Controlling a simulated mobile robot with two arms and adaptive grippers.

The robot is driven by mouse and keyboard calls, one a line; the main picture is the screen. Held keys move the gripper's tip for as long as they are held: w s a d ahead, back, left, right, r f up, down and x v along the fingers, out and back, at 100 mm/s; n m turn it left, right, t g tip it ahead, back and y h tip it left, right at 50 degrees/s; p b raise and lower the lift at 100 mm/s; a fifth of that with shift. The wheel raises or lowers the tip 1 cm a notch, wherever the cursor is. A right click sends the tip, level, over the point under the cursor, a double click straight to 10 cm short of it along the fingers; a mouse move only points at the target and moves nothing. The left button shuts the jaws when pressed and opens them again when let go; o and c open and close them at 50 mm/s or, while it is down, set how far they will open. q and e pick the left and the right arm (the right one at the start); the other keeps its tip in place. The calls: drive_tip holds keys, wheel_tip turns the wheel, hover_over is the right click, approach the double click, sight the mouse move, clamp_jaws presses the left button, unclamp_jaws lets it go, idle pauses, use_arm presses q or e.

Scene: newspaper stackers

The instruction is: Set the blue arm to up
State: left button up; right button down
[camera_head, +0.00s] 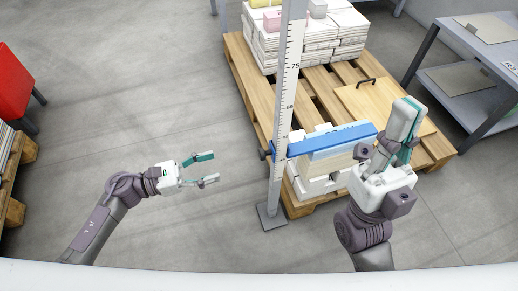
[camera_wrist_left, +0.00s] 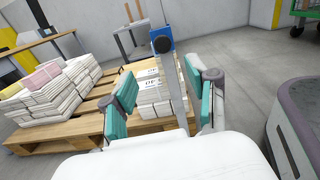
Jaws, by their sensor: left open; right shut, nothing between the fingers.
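The blue arm (camera_head: 330,139) is a flat bar on an upright measuring post (camera_head: 286,80) with a printed scale. In the head view it reaches right from the post, roughly level, over a stack of newspapers (camera_head: 318,180). A dark knob (camera_head: 264,154) sits at its post end. In the left wrist view the blue end with its round black knob (camera_wrist_left: 163,45) shows beyond my fingers. My left gripper (camera_head: 214,169) is open and empty, left of the post and apart from it. My right gripper (camera_head: 405,128) is shut and empty, near the arm's right end.
A wooden pallet (camera_head: 251,80) carries the stacks, with a larger stack (camera_head: 338,38) at the back. A grey shelf table (camera_head: 462,72) stands at the right and a red box (camera_head: 12,84) at the far left. The floor left of the post is clear.

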sight(259, 154)
use_arm(q)
drive_tip(key=b+x, duration=0.1)
drive_tip(key=x, duration=1.3)
drive_tip(key=shift+s+r, duration=0.1)
drive_tip(key=shift+s, duration=0.1)
clamp_jaws()
